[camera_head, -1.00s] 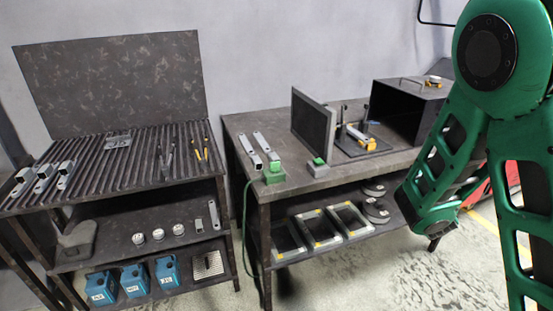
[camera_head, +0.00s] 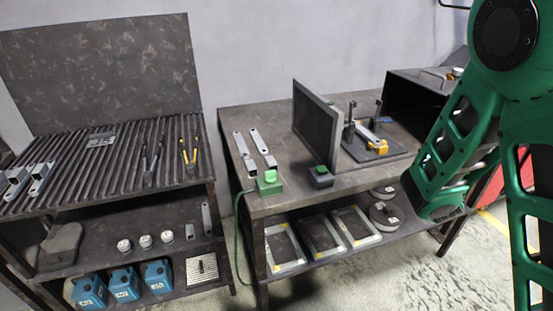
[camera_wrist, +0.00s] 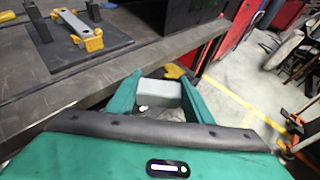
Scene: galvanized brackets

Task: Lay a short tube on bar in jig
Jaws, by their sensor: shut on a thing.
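My gripper (camera_wrist: 160,97) shows in the wrist view, its green fingers shut on a short grey tube (camera_wrist: 159,92). The tube lies crosswise between the fingers, in front of the bench edge and apart from the jig. The jig is a dark plate (camera_wrist: 105,45) with black upright posts, at the upper left of the wrist view. A pale bar (camera_wrist: 72,20) with a yellow piece at its near end lies in it. In the head view the jig plate (camera_head: 398,152) and bar (camera_head: 367,133) are on the right bench.
An upright dark panel (camera_head: 315,125) stands left of the jig and a dark open box (camera_head: 410,105) right of it. A ribbed table (camera_head: 75,180) holds more tubes and pliers.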

